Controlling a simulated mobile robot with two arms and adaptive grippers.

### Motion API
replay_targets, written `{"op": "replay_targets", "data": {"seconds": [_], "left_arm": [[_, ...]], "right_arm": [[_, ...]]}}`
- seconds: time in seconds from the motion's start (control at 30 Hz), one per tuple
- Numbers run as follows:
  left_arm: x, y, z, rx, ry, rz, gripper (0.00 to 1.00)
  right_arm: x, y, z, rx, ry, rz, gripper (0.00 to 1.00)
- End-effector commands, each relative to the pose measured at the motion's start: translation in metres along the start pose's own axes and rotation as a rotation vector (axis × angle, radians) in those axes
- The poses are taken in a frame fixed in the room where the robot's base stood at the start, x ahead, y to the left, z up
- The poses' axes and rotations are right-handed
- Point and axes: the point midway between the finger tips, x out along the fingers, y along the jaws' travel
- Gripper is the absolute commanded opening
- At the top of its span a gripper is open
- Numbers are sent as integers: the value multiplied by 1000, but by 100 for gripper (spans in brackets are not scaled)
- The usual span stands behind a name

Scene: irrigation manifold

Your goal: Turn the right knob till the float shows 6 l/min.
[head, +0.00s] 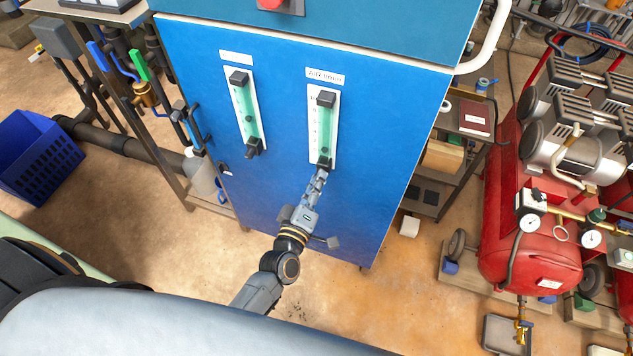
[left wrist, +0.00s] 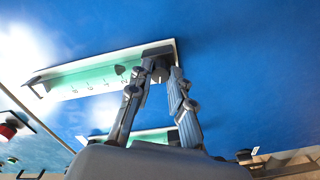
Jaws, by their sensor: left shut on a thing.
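Two flow meters with green tubes are mounted on the blue cabinet. The right meter (head: 312,120) has a dark knob (head: 325,165) at its lower end, largely covered by my gripper. My left gripper (head: 322,173) is shut on this knob. In the left wrist view the two fingers (left wrist: 161,75) stand on either side of the knob (left wrist: 157,54). There the right meter's dark float (left wrist: 120,70) sits close to the 2 mark, well below the 6. The left meter (head: 244,108) has its own knob (head: 253,148), untouched. My right gripper is not in view.
The blue cabinet (head: 290,195) fills the middle. A red compressor (head: 530,245) with gauges stands to the right. A shelf (head: 437,190) stands behind the cabinet's right side. Pipes with a green-handled valve (head: 139,65) and a blue crate (head: 40,160) are at left.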

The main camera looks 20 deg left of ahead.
Motion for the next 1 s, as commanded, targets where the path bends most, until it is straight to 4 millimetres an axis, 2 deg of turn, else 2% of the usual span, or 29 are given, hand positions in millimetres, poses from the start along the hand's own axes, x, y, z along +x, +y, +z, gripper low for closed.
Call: {"op": "replay_targets", "data": {"seconds": [1.0], "left_arm": [[0,-2,1,-966,1,1,0]], "right_arm": [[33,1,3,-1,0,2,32]]}}
